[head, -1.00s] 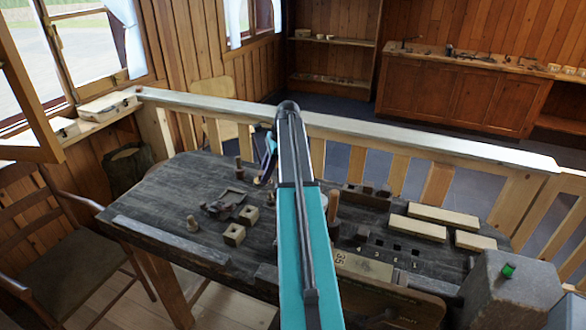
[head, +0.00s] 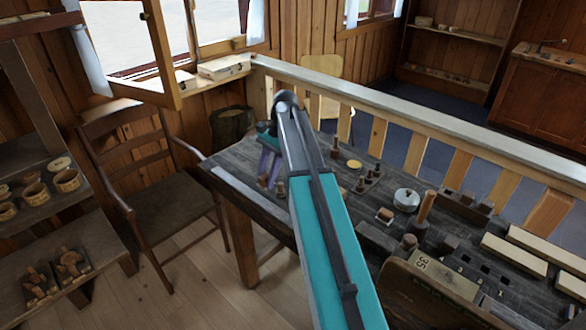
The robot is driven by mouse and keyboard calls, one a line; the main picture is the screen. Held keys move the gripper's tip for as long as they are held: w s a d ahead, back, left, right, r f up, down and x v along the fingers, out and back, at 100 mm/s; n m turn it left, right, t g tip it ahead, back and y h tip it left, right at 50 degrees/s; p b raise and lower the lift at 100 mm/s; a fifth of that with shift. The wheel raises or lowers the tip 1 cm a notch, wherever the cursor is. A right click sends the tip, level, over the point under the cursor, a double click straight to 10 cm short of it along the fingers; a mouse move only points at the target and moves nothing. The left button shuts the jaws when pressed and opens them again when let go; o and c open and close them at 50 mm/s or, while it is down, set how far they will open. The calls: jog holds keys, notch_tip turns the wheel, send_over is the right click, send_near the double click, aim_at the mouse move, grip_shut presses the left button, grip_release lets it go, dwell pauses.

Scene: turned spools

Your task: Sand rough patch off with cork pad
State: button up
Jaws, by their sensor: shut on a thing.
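My gripper (head: 270,170) is at the far end of my teal arm, over the left end of the dark workbench (head: 237,184). Its purple fingers point down and are partly hidden by the arm. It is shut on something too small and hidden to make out. A small turned wooden piece (head: 280,194) stands on the bench just beyond the fingertips in the picture; I cannot tell if they touch. A small block with a light brown top (head: 384,214) lies right of my arm; I cannot tell if it is the cork pad. No rough patch can be made out.
Pegs (head: 368,180), a yellow disc (head: 354,164), a grey round tin (head: 406,200) and an upright wooden handle (head: 425,208) stand on the bench. A railing (head: 420,120) runs behind it. A chair (head: 150,190) and shelves of small wares (head: 60,210) are left. Floor between is clear.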

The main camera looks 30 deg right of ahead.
jog(key=s+a+n+g, duration=0.1)
jog(key=a+n, duration=0.4)
jog(key=a, duration=0.9)
jog(key=shift+s+a+r+g, duration=0.15)
jog(key=shift+s+a+g, duration=0.25)
jog(key=shift+s, duration=0.45)
jog(key=shift+d, duration=0.35)
